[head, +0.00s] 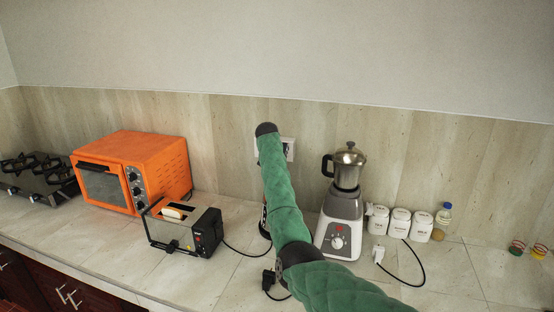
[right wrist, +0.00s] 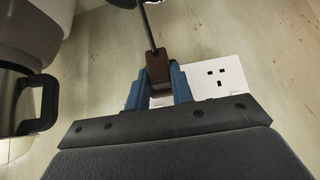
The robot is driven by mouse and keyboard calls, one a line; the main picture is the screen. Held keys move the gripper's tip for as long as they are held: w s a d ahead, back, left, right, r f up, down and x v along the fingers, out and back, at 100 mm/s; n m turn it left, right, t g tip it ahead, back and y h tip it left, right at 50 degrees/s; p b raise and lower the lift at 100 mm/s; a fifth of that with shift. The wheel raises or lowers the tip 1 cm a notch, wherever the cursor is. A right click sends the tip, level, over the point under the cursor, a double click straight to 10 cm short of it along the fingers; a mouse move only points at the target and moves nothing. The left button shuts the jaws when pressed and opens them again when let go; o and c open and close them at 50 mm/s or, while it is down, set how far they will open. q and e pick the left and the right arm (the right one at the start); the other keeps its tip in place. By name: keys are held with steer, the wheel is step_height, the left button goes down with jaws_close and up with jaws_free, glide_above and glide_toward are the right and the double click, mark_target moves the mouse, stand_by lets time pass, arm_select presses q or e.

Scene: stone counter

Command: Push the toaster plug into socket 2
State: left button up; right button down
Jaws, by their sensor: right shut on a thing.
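My right gripper (right wrist: 160,76) is shut on a dark brown plug (right wrist: 158,66), whose cord runs to the top of the right wrist view. The plug is in front of the left part of the white socket plate (right wrist: 232,80); I cannot tell whether it touches. One set of holes shows uncovered to the right. In the head view my green right arm hides the gripper and most of the plate (head: 291,142). The toaster (head: 175,232), with bread in it, stands left of the arm; its black cord passes behind the arm. My left gripper is out of view.
A blender (head: 341,215) stands close right of the arm, its white plug (head: 378,254) on the counter. A black plug (head: 268,278) lies near the front. An orange oven (head: 135,172) and a hob (head: 38,175) stand left. White canisters (head: 400,222) and a bottle (head: 443,219) stand right.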

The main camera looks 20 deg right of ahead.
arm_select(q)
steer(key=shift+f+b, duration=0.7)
arm_select(e)
steer(key=shift+w+d, duration=0.45)
steer(key=shift+w, duration=0.25)
steer(key=shift+w+d, duration=0.45)
steer(key=shift+w, duration=0.2)
steer(key=c, duration=1.1)
jaws_free()
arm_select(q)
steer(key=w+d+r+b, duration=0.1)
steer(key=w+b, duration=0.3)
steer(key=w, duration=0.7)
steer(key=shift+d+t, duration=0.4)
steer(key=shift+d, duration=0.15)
arm_select(e)
steer(key=shift+v, duration=3.95)
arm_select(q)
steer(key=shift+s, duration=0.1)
arm_select(e)
steer(key=shift+f, duration=0.1)
